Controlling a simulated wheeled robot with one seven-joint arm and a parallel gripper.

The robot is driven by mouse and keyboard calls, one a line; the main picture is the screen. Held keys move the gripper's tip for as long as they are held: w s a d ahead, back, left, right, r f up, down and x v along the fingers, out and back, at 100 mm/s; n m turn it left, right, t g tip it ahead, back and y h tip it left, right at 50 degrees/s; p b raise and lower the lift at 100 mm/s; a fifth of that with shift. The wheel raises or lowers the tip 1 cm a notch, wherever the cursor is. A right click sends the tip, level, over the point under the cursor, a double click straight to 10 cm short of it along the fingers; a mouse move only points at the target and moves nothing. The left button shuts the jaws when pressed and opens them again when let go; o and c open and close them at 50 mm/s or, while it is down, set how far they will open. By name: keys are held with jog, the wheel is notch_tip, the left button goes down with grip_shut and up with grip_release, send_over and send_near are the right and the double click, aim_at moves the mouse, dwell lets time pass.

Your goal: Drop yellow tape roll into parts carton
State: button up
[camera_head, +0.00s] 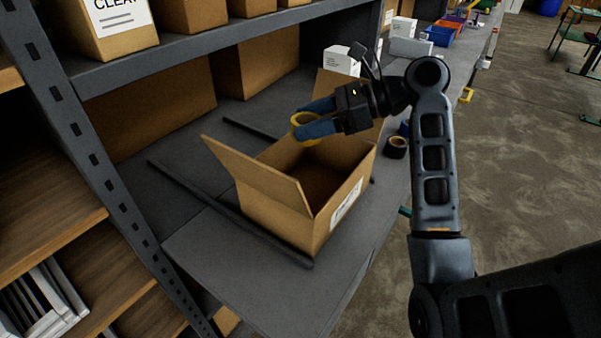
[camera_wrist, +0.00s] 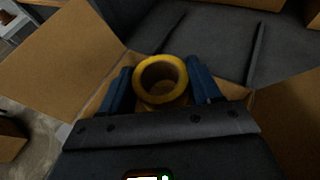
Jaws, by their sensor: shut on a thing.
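The yellow tape roll (camera_head: 304,124) is held in my gripper (camera_head: 318,118), whose blue fingers are shut on it. In the wrist view the roll (camera_wrist: 160,80) sits between the two fingers, its open ring facing the camera. The parts carton (camera_head: 338,208) stands open on the grey bench, with a flap raised at its left and another at the back. My gripper and the roll are above the carton's far part in the head view. In the wrist view, carton flaps (camera_wrist: 62,62) show on both sides. Much of the carton's inside is dark or hidden.
A dark tape roll (camera_head: 396,147) lies on the bench to the right of the carton. White boxes (camera_head: 341,60) and coloured bins (camera_head: 440,35) stand farther back. A grey shelf post (camera_head: 85,130) and cardboard boxes are at the left. Dark bars (camera_head: 225,210) lie on the bench beside the carton.

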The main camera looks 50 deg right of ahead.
notch_tip(320, 180, down, 5)
jog(key=b, duration=0.3)
jog(key=shift+r, duration=0.15)
jog(key=o, duration=1.1)
jog(key=shift+o, duration=0.2)
jog(key=shift+s, duration=0.1)
jog(key=v, duration=0.7)
jog(key=shift+s+r, duration=0.15)
jog(key=shift+s, duration=0.15)
jog(key=shift+d, duration=0.15)
